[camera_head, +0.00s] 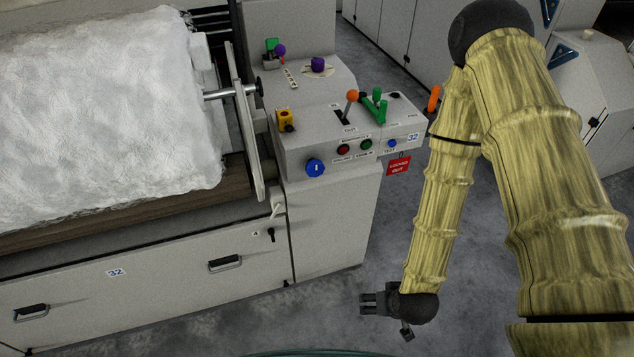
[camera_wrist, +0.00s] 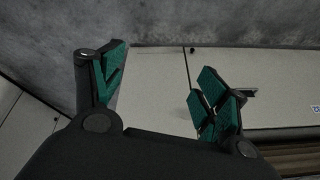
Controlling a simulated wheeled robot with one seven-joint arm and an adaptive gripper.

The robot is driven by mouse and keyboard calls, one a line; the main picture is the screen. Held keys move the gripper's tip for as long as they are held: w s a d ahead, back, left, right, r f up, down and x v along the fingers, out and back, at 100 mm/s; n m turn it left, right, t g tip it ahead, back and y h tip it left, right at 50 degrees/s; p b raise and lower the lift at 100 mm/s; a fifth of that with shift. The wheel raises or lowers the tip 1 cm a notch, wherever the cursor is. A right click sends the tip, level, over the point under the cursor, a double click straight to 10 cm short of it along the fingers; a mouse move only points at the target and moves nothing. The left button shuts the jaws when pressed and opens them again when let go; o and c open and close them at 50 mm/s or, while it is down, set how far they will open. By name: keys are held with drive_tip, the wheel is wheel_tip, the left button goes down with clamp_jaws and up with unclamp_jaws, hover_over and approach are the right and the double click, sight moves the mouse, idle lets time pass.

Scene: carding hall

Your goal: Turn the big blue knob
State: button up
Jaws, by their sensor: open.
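The big blue knob (camera_head: 315,168) is on the front face of the grey control panel, at the panel's lower left, in the head view. It is round with a pale mark on it. My gripper (camera_head: 368,303) hangs low over the floor in the head view, below and to the right of the knob and well apart from it. In the wrist view my gripper (camera_wrist: 160,85) shows two green-padded fingers spread wide with nothing between them. The wrist view faces pale cabinet panels and floor; the knob does not show there.
The control panel (camera_head: 325,130) also carries a small blue button (camera_head: 392,143), red (camera_head: 343,149) and green (camera_head: 366,144) buttons, an orange-topped lever (camera_head: 352,96), a green lever (camera_head: 376,106) and a red tag (camera_head: 398,165). White fibre (camera_head: 100,110) lies left. Grey floor is clear around my gripper.

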drive_tip(key=w+a+t+y+b, duration=0.1)
drive_tip(key=w+a+t+b, duration=0.1)
drive_tip(key=w+b, duration=0.25)
drive_tip(key=w+a+t+b, duration=0.2)
drive_tip(key=w+a+b, duration=0.1)
drive_tip(key=w, duration=0.3)
drive_tip(key=n+t+y+b, duration=0.1)
drive_tip(key=t+y+b, duration=0.2)
drive_tip(key=t+b, duration=1.1)
approach(316, 171)
wheel_tip(316, 171, up, 4)
drive_tip(key=g+b, duration=0.5)
drive_tip(key=x, duration=0.6)
drive_tip(key=b+x, duration=0.1)
drive_tip(key=x, duration=0.3)
drive_tip(key=shift+w+d, duration=0.15)
drive_tip(key=shift+d, duration=0.15)
drive_tip(key=c, duration=1)
drive_tip(key=shift+c, duration=0.2)
drive_tip(key=shift+n+p, duration=0.3)
drive_tip(key=shift+n, duration=0.3)
